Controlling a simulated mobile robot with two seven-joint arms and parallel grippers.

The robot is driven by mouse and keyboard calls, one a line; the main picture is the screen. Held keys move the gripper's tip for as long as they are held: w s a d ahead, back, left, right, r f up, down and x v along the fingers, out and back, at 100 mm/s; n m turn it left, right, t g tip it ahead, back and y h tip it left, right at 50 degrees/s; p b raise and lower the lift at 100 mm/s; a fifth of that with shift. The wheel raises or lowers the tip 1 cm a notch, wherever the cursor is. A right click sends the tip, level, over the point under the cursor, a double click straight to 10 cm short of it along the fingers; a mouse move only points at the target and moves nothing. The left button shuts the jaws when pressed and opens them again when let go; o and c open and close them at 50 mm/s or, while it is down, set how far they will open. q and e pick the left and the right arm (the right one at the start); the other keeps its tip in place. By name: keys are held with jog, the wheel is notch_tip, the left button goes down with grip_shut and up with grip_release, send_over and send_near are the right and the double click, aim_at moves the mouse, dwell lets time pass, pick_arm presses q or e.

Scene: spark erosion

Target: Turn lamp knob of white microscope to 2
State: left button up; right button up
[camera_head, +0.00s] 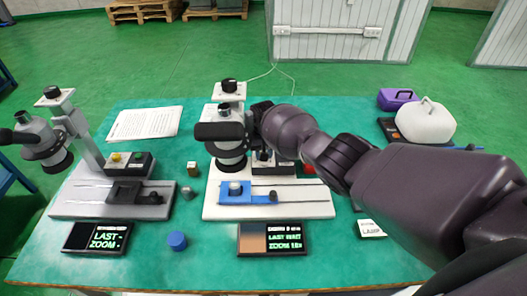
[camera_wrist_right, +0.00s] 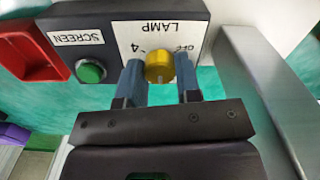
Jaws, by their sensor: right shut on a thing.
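The white microscope (camera_head: 229,92) stands in the middle of the table on a pale base with a blue stage slide (camera_head: 248,193). Its dark control box (camera_head: 272,167) is partly hidden by my right arm in the head view. In the right wrist view, a yellow lamp knob (camera_wrist_right: 159,67) sits on a white label (camera_wrist_right: 172,30) reading LAMP, OFF and 4. The 2 mark and the knob's pointer cannot be made out. My right gripper (camera_wrist_right: 160,82) is shut on the knob, one finger on either side. My left gripper is out of view.
A green button (camera_wrist_right: 90,71) and a red part (camera_wrist_right: 32,50) lie beside the knob. A grey microscope (camera_head: 45,145) stands left, a white case (camera_head: 425,122) right. Small screens (camera_head: 97,238) (camera_head: 272,239) and a blue cylinder (camera_head: 177,241) are in front.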

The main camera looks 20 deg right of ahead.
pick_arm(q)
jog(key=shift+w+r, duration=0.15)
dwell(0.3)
pick_arm(e)
jog(key=o, duration=0.9)
jog(key=shift+r+p, duration=0.3)
jog(key=shift+r, duration=0.3)
pick_arm(q)
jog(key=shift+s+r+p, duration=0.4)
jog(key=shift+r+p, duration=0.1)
jog(key=shift+p, duration=0.4)
pick_arm(e)
notch_tip(320, 180, up, 10)
jog(key=shift+f, duration=0.15)
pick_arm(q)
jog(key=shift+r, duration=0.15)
